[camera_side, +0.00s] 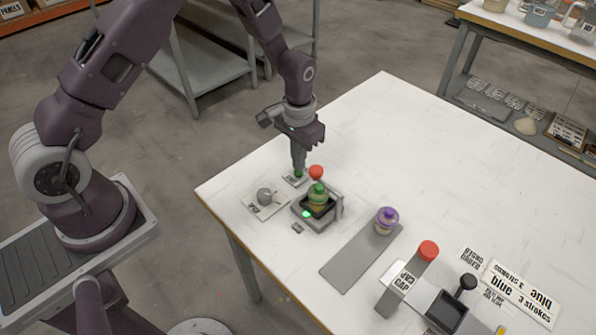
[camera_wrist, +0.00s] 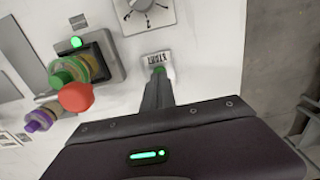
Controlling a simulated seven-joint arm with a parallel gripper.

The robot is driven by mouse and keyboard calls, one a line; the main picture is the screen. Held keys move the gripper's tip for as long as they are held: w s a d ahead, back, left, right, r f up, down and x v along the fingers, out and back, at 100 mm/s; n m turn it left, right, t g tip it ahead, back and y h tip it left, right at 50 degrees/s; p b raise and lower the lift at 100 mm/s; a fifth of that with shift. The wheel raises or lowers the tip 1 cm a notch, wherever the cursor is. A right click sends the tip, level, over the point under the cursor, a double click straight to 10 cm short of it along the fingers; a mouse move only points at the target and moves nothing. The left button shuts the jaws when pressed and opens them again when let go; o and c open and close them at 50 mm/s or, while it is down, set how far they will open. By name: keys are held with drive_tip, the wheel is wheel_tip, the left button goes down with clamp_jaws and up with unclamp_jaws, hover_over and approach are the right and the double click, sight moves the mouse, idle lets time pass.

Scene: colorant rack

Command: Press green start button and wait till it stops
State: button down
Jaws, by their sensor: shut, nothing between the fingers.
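My gripper (camera_side: 298,167) is shut and points down at the green start button (camera_side: 298,175), near the table's left corner. In the wrist view the shut fingers (camera_wrist: 158,80) reach the green button (camera_wrist: 159,70), beside its printed label (camera_wrist: 156,58). The fingertips appear to be on or just over the button; they hide part of it, and I cannot tell if it is pressed in. Next to it stands a grey machine (camera_side: 303,223) with a green-capped bottle (camera_side: 318,196) in it. A green lamp (camera_side: 306,214) on the machine is lit.
A red knob (camera_side: 316,171) rises beside the machine, close to my fingers. A grey dial (camera_side: 264,196) sits on a marked plate to the left. A purple-capped bottle (camera_side: 386,220) stands at one end of a grey strip (camera_side: 350,263). The table's far side is clear.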

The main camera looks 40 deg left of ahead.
drive_tip(key=shift+r, duration=2.05)
drive_tip(key=s+r+t, duration=0.2)
drive_tip(key=s+r, duration=0.1)
drive_tip(key=r, duration=1)
drive_tip(key=s+r+t, duration=0.2)
drive_tip(key=s+r, duration=1)
drive_tip(key=s, duration=0.1)
drive_tip(key=s+t, duration=0.1)
drive_tip(key=s, duration=0.9)
drive_tip(key=shift+a+r+t, duration=0.2)
drive_tip(key=shift+r+t, duration=0.1)
drive_tip(key=shift+w, duration=0.1)
idle(0.4)
